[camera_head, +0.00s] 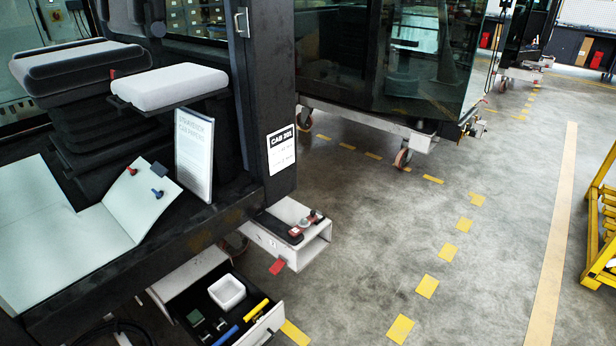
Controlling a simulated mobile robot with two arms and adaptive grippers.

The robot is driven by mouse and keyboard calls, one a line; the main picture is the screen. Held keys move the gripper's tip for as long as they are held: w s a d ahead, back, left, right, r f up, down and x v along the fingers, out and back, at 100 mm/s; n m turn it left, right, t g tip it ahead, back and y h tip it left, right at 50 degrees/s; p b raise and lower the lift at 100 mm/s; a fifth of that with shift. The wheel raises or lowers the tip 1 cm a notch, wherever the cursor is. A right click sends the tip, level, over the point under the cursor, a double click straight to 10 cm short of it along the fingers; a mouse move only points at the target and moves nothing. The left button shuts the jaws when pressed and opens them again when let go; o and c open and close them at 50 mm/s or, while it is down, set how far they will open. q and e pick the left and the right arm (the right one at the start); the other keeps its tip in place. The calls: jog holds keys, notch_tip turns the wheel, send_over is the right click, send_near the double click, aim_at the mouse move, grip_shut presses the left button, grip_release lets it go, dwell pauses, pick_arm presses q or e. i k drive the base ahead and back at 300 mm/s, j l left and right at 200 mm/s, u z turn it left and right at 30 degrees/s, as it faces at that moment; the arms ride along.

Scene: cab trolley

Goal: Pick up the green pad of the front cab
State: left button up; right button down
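A small dark green square (195,317), which looks like the green pad, lies in the open drawer (178,308) low at the front of this cab. It is near the drawer's left side, left of a white square bowl (227,291). Its thickness is hard to tell. Neither of my grippers is in view.
The drawer also holds a blue tool (226,335) and a yellow one (256,310). A white box (290,236) juts out above it. Grey floor (370,250) with yellow marks is clear at right. A yellow frame (603,235) stands far right.

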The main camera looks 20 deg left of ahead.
aim_at(194, 318)
jog(key=u, duration=1.1)
